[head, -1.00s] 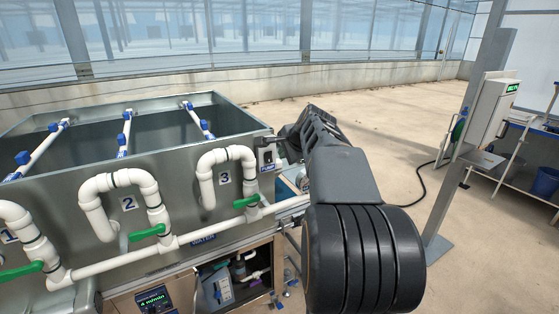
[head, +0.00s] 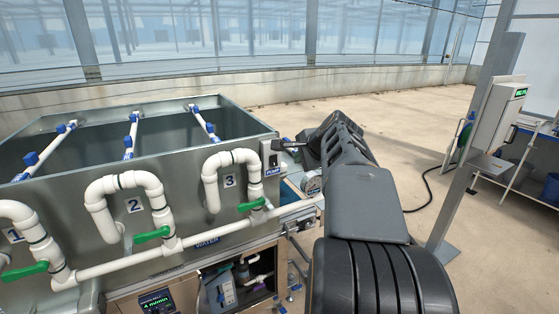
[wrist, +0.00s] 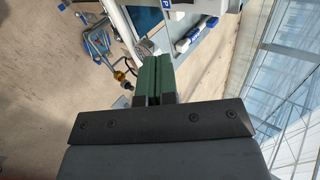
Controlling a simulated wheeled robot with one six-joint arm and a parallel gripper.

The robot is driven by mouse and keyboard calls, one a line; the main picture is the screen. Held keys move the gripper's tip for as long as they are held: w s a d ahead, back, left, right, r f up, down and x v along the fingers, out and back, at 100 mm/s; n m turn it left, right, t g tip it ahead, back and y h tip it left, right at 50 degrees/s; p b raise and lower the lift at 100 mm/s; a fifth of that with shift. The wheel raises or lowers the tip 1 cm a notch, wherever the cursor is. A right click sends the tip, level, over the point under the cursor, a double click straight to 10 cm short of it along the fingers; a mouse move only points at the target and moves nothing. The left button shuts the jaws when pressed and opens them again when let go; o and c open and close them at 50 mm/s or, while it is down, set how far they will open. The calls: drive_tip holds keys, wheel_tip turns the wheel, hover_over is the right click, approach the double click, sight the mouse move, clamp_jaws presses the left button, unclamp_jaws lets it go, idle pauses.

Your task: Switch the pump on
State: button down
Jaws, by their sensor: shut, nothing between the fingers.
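The pump switch (head: 271,160) is a small dark box on the right end of the grey tank's front wall, above a blue PUMP label (head: 273,171). In the head view my gripper (head: 283,144) is level with the top of the switch, just to its right, with its fingers pointing left. I cannot tell whether they touch it. In the wrist view the gripper's green fingers (wrist: 156,60) are together with nothing between them. Part of the blue label (wrist: 178,15) shows at the top there. The switch's lever position is too small to tell.
White pipes with green valve handles (head: 152,235), numbered 1 to 3, run along the tank front. A round gauge (head: 312,182) sits below my wrist. A grey post with a control box (head: 498,117) stands at the right. Open floor lies behind my arm.

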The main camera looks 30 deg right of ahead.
drive_tip(key=shift+w+a+f+n+t, duration=0.15)
drive_tip(key=shift+f+n+t, duration=0.1)
drive_tip(key=shift+f, duration=0.25)
drive_tip(key=shift+w+a+f+n+t, duration=0.15)
drive_tip(key=shift+f+t, duration=0.1)
drive_tip(key=shift+f, duration=0.25)
drive_tip(key=shift+d, duration=0.1)
drive_tip(key=p, duration=0.1)
approach(275, 166)
wheel_tip(275, 166, down, 3)
drive_tip(key=w, duration=0.2)
drive_tip(key=shift+w+d+f+p, duration=0.15)
drive_tip(key=shift+w+p, duration=0.3)
drive_tip(key=shift+w, duration=0.5)
drive_tip(key=shift+w+d+f+p, duration=0.1)
drive_tip(key=shift+w+f+p, duration=0.25)
drive_tip(key=shift+w, duration=0.6)
